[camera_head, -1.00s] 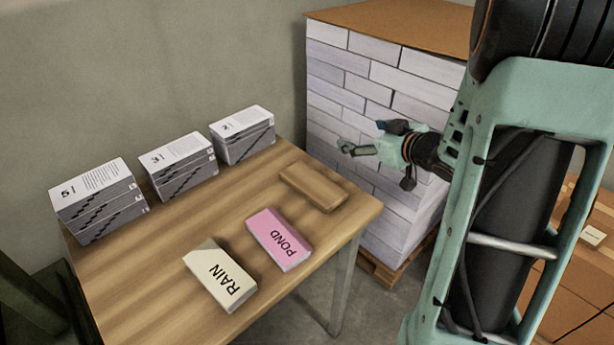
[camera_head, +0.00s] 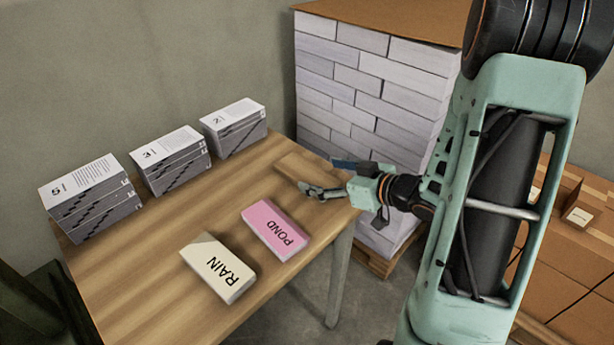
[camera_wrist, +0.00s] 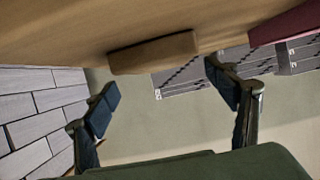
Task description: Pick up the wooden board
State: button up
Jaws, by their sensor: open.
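The wooden board (camera_head: 296,166) is a small flat brown block lying on the wooden table (camera_head: 185,235) near its far right corner. My gripper (camera_head: 320,177) is in front of it in the head view and hides its right part. In the wrist view the board (camera_wrist: 155,53) shows whole, beyond the gap between the fingertips (camera_wrist: 160,80). My gripper is open, with nothing between its fingers. I cannot tell whether a finger touches the board.
A pink POND block (camera_head: 275,230) and a cream RAIN block (camera_head: 218,267) lie nearer on the table. Stacks of numbered booklets (camera_head: 88,198) stand along the wall side. A tall stack of white bundles (camera_head: 365,90) is behind my gripper. Brown cartons (camera_head: 575,260) stand at right.

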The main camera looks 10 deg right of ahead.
aim_at(309, 174)
jog(key=x, duration=0.4)
jog(key=shift+s+a+f, duration=0.1)
jog(key=shift+a, duration=0.05)
jog(key=c, duration=1.4)
